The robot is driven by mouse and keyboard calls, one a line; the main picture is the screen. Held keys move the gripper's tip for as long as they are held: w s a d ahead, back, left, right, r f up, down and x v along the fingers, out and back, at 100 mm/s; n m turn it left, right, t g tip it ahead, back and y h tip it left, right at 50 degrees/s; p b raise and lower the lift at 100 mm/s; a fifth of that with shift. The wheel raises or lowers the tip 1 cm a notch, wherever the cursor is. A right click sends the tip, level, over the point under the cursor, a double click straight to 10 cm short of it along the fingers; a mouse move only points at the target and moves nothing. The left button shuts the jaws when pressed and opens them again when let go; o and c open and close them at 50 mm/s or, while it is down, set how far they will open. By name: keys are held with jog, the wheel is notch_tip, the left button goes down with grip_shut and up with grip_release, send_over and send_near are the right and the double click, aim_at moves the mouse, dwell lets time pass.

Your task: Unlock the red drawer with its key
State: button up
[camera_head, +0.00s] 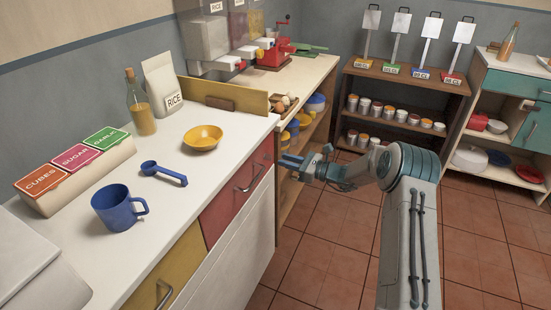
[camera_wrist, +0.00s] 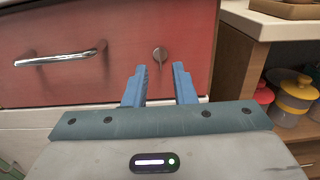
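The red drawer (camera_head: 225,210) is shut in the counter front in the head view. It fills much of the wrist view (camera_wrist: 115,25), with a metal bar handle (camera_wrist: 60,58) at left. A small round metal piece (camera_wrist: 160,55) sits on the drawer face right of the handle. I cannot tell whether it is a bare lock or a key standing in the lock. My gripper (camera_wrist: 161,75) points at the drawer, its blue fingers apart on either side below this piece, with nothing seen between them. In the head view my gripper (camera_head: 288,163) is right of the drawer. No separate key is visible.
A yellow drawer (camera_head: 170,270) is left of the red one. The white counter (camera_head: 190,185) holds a blue mug (camera_head: 117,208), a blue scoop (camera_head: 163,173) and a yellow bowl (camera_head: 203,138). Open shelves (camera_wrist: 245,70) stand close right of the drawer. The tiled floor (camera_head: 325,235) is clear.

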aim_at(269, 157)
jog(key=x, duration=0.4)
jog(key=shift+w+a, duration=0.15)
jog(key=shift+a, duration=0.2)
grip_shut()
